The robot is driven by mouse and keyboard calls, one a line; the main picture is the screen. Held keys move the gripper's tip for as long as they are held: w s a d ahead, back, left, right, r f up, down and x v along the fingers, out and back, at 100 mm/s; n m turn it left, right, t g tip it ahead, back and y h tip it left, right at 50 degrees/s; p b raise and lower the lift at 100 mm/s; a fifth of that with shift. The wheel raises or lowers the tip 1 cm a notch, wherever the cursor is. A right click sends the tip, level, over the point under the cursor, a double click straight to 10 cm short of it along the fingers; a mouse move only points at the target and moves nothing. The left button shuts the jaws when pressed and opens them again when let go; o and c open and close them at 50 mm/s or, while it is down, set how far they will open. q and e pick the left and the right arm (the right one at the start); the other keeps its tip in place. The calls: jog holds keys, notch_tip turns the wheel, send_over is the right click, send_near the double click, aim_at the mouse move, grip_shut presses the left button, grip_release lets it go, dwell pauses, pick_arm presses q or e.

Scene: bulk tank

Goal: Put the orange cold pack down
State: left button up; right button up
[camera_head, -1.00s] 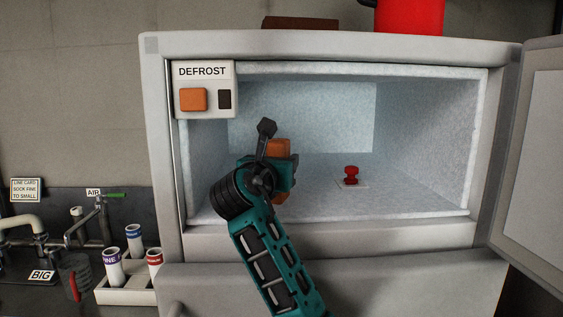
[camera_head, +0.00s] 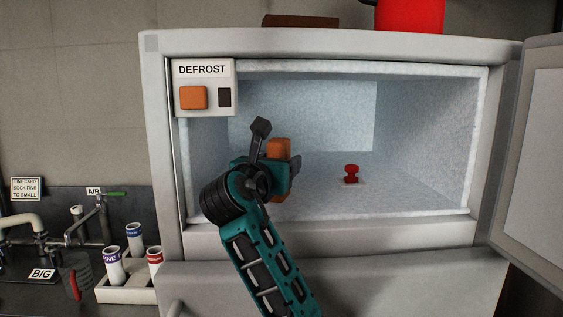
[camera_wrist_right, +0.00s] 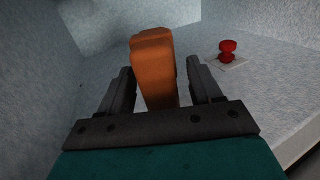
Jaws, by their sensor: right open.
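The orange cold pack (camera_head: 279,149) stands upright inside the open freezer compartment (camera_head: 420,197), left of its middle. My right gripper (camera_head: 283,166) is around the pack, with its jaws open. In the right wrist view the cold pack (camera_wrist_right: 153,68) is between the two spread fingers of my right gripper (camera_wrist_right: 160,80), with gaps at both sides. The pack's lower part is partly hidden behind the gripper. My left gripper is not in view.
A small red knobbed object (camera_head: 351,173) stands on a pale card to the right on the compartment floor. The freezer door (camera_head: 530,160) is open at right. A DEFROST panel (camera_head: 204,88) is at upper left. The compartment's right side is clear.

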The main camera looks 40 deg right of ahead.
jog(key=v, duration=0.9)
jog(key=shift+s+a, duration=0.15)
jog(key=shift+a, duration=0.05)
